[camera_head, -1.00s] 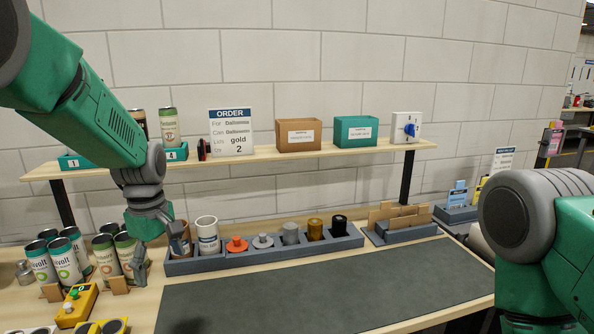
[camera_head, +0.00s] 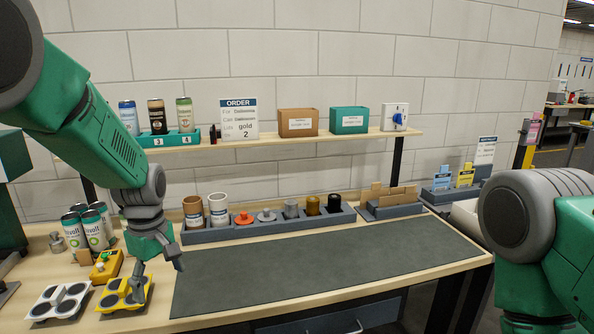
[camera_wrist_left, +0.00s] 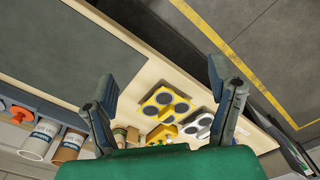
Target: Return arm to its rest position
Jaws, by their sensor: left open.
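My left gripper (camera_head: 157,277) is open and empty over the left end of the bench, above the yellow tray with round dark pads (camera_head: 121,296). In the left wrist view its two fingers (camera_wrist_left: 165,98) stand wide apart, with the yellow tray (camera_wrist_left: 165,104) showing between them beyond. My right arm (camera_head: 540,240) shows at the right edge of the head view. Its gripper is out of view.
A dark mat (camera_head: 320,260) covers the bench middle and is clear. Behind it a grey holder (camera_head: 270,231) carries tubes, lids and spools. Several cans (camera_head: 95,228) stand at the left. A white pad tray (camera_head: 58,302) lies front left. A shelf (camera_head: 350,138) runs along the wall.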

